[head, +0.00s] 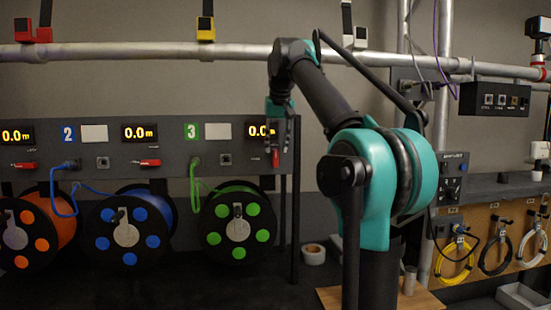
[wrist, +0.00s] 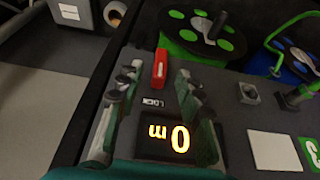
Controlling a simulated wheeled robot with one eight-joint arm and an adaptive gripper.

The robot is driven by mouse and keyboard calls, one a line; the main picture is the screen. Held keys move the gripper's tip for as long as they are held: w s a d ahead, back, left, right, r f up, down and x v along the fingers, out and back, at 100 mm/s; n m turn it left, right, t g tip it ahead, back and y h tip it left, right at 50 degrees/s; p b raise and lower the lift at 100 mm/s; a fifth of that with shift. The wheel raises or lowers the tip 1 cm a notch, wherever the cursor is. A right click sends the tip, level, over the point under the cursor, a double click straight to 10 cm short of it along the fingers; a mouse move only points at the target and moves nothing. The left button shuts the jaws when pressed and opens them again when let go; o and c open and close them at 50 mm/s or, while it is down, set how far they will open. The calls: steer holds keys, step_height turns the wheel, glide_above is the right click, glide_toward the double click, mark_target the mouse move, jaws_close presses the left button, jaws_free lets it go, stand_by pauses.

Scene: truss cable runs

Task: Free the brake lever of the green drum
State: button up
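The green drum (head: 238,226) hangs under the dark panel near the number 3 label; part of it also shows at the top of the wrist view (wrist: 232,44). Its red brake lever (wrist: 160,68) stands out from the panel beside the word LOCK, under the 0 m display (wrist: 180,138). In the head view the lever (head: 276,158) looks upright, just below my gripper (head: 280,128). My gripper is open in the wrist view (wrist: 158,74), with one finger on each side of the lever. I see gaps between fingers and lever; the depth is hard to tell.
Two other red levers (head: 150,162) (head: 25,165) lie sideways on the panel. Blue (head: 128,230) and orange (head: 40,232) drums hang to the left. A tape roll (head: 314,254) sits right of the green drum. A pipe (head: 140,51) with clamps crosses above.

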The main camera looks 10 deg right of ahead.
mark_target(276, 150)
steer(key=shift+w+x, duration=0.2)
steer(key=shift+x, duration=2.45)
steer(key=shift+r, duration=0.1)
jaws_close()
